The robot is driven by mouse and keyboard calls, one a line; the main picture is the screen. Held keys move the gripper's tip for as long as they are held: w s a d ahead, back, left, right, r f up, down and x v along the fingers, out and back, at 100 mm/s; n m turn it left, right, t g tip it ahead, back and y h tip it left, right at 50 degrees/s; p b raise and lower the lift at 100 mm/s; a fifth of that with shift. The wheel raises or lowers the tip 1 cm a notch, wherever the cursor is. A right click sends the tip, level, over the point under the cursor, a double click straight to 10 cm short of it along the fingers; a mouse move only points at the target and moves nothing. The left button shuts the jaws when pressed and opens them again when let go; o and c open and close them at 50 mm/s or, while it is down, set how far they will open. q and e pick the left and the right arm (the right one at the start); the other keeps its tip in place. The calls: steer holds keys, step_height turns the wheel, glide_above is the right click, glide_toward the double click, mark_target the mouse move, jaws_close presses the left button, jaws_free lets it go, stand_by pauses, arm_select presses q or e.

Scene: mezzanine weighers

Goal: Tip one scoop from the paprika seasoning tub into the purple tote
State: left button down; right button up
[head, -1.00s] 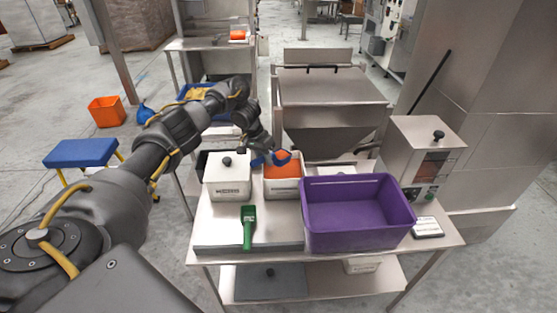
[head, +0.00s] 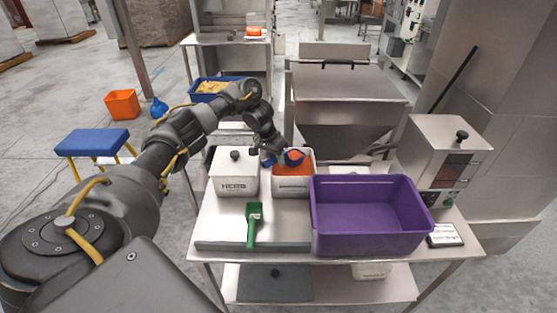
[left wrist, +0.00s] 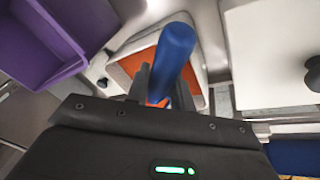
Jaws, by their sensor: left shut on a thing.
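The paprika tub (head: 292,187) is a white box filled with orange powder, between the lidded herb tub and the purple tote (head: 326,236). My left gripper (head: 266,152) is shut on a blue scoop (head: 293,157). The scoop's bowl is over the tub's back part and shows orange in it; the exact gap to the powder cannot be told. In the left wrist view the blue handle (left wrist: 172,55) stands between the fingers, with the tub (left wrist: 203,62) behind it. The tote is open and looks empty. My right gripper is not in view.
The herb tub (head: 233,178) has a lid with a black knob. A green scoop (head: 254,222) lies on the bench in front of it. A steel hopper (head: 350,95) stands behind, and a machine (head: 450,150) and a label card (head: 445,235) are to the right.

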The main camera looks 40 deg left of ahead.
mark_target(273, 158)
arm_select(q)
steer(key=shift+s+a+r+t+p, duration=0.1)
steer(key=shift+s+r+t+p, duration=0.25)
steer(key=shift+r, duration=0.5)
steer(key=shift+s+r+t+p, duration=0.1)
steer(key=shift+s+r+t, duration=0.15)
steer(key=shift+s+r, duration=0.45)
steer(key=shift+s+r+t+b, duration=0.15)
steer(key=shift+s+r+b, duration=0.05)
steer(key=shift+r, duration=0.45)
steer(key=shift+s+r+t+b, duration=0.15)
steer(key=shift+s+r, duration=0.05)
steer(key=shift+r, duration=0.4)
